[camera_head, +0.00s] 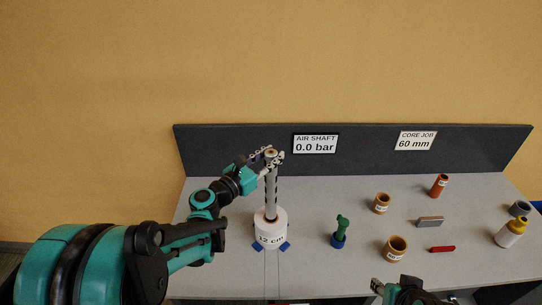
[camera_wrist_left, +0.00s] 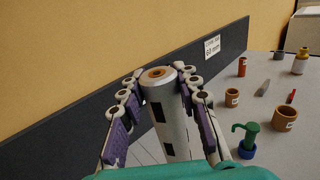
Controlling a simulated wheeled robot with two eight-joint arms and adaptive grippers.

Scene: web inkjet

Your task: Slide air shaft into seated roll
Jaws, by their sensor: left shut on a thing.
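The air shaft (camera_head: 271,190) is a grey rod with dark patches and an orange-brown top end. It stands upright over the white roll (camera_head: 272,229), marked 12 cm, between blue blocks. The shaft's lower end meets the roll's brown core; how deep it sits is hidden. My left gripper (camera_head: 272,157) is shut on the shaft near its top. In the left wrist view the shaft (camera_wrist_left: 168,115) stands between the purple-padded fingers (camera_wrist_left: 160,100). My right gripper (camera_head: 408,290) shows only partly at the bottom edge; its fingers are unclear.
A green pump on a blue base (camera_head: 340,232) stands right of the roll. Brown cores (camera_head: 396,248), an orange-red cylinder (camera_head: 439,185), a grey block (camera_head: 430,222), a red item (camera_head: 442,249) and a yellow-capped bottle (camera_head: 510,233) are farther right. A dark back panel (camera_head: 230,150) carries signs.

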